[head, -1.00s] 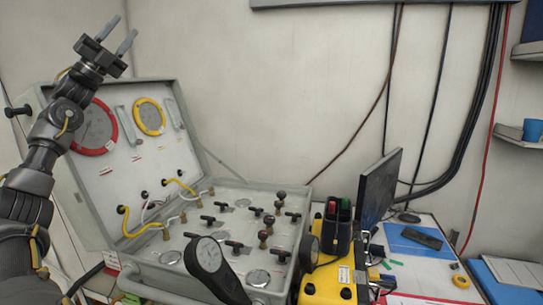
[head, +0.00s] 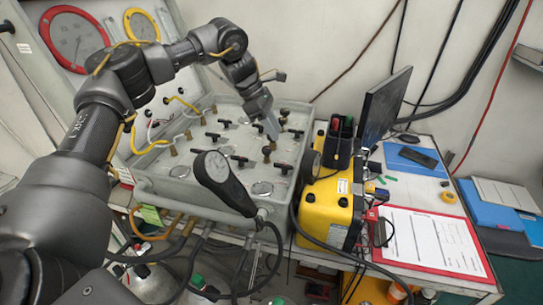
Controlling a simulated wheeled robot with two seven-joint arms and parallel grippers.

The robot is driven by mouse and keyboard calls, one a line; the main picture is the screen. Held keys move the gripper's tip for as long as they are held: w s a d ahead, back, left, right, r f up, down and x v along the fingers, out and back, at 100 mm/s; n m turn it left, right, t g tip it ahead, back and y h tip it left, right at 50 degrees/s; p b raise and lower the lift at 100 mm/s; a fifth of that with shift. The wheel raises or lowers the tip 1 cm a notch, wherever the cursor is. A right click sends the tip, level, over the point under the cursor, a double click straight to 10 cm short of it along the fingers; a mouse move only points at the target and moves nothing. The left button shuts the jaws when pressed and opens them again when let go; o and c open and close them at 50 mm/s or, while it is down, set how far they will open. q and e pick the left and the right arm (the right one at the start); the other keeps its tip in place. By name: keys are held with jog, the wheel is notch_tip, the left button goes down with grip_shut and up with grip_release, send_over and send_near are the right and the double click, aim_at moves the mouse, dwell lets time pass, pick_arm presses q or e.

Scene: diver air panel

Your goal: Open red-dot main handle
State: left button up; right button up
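The diver air panel (head: 178,181) is an open grey case with several black T-handles and black knobs on its flat face. I cannot make out a red dot on any handle. My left gripper (head: 273,132) reaches over the panel's right half, fingers pointing down among the handles. The fingers overlap from this side, so their opening and any contact are unclear. They hide part of the panel behind them. My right gripper is not in view.
A yellow case (head: 332,205) and a dark monitor (head: 385,107) are close on the right. The raised lid carries a red-rimmed gauge (head: 75,38) and a yellow-rimmed one (head: 141,25). Hoses hang below the front.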

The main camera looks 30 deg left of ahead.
aim_at(283, 165)
pick_arm(q)
jog(key=shift+m+y, duration=0.5)
jog(key=shift+y, duration=0.2)
jog(key=p+x, duration=0.1)
jog(key=x, duration=0.2)
jog(key=s+p+x, duration=0.1)
jog(key=x, duration=0.3)
jog(key=a+p+x, duration=0.1)
jog(key=x, duration=0.2)
jog(key=shift+s+f, duration=0.25)
jog(key=shift+f, duration=0.3)
grip_shut()
